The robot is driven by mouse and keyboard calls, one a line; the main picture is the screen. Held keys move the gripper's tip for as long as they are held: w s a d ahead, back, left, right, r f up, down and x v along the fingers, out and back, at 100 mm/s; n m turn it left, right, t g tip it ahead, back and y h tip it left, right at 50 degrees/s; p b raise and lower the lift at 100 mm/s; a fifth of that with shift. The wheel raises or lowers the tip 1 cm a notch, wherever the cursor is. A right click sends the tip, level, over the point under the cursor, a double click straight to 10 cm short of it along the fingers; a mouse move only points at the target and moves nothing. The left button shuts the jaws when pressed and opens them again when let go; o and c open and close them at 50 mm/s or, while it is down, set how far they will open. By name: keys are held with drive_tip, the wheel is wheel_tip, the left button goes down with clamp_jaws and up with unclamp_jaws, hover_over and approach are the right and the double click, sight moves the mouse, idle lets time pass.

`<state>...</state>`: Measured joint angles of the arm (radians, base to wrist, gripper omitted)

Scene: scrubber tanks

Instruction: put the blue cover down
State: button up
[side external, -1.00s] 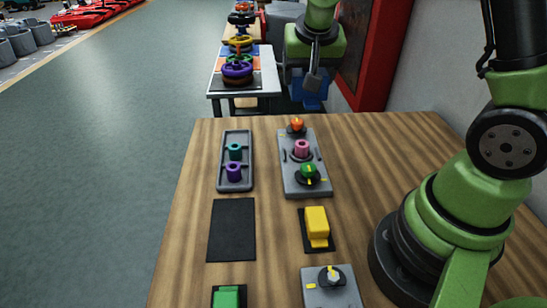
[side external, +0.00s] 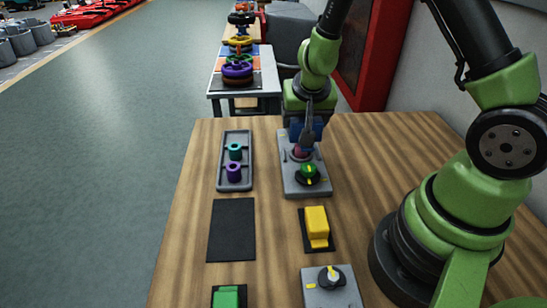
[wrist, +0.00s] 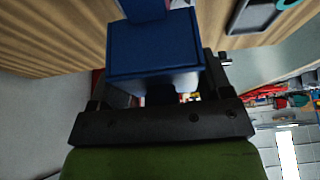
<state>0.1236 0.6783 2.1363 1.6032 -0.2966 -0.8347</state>
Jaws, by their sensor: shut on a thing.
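The blue cover (wrist: 155,50) fills the middle of the wrist view, between the fingers of my gripper (wrist: 160,95). My gripper (side external: 308,125) is shut on it. In the side view the blue cover (side external: 317,127) shows partly behind the fingers, over the far end of the grey panel (side external: 291,181). I cannot tell whether it touches the panel. The panel's pink part (side external: 301,152) is partly covered by the fingers, and its orange knob is hidden. A green knob with a yellow mark (side external: 309,171) shows at the panel's near end.
Left of the panel is a grey tray (side external: 222,160) with teal and purple rings. A bare black mat (side external: 232,230) lies nearer. A yellow cover (side external: 317,224), a green cover (side external: 229,297) and a second grey panel (side external: 330,294) are also on the wooden table.

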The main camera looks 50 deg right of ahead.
wheel_tip(320, 180, down, 6)
drive_tip(key=shift+a, duration=0.1)
drive_tip(key=shift+c, duration=0.4)
drive_tip(key=shift+v, duration=0.8)
drive_tip(key=r+n, duration=0.1)
drive_tip(key=r, duration=0.1)
drive_tip(key=r+n+y, duration=0.1)
drive_tip(key=r, duration=0.1)
drive_tip(key=r+n, duration=0.1)
drive_tip(key=r, duration=0.1)
drive_tip(key=shift+s+n+t+y, duration=0.25)
drive_tip(key=shift+n+t+y, duration=0.05)
drive_tip(key=shift+n+t, duration=0.1)
wheel_tip(320, 180, up, 6)
drive_tip(key=s+n+y, duration=0.2)
drive_tip(key=s+n, duration=0.1)
drive_tip(key=n, duration=0.2)
drive_tip(key=n+g+y, duration=0.4)
drive_tip(key=n+y, duration=0.1)
drive_tip(key=n, duration=1.3)
hover_over(225, 232)
drive_tip(key=d, duration=0.2)
wheel_tip(225, 232, down, 10)
drive_tip(key=shift+f, duration=2.6)
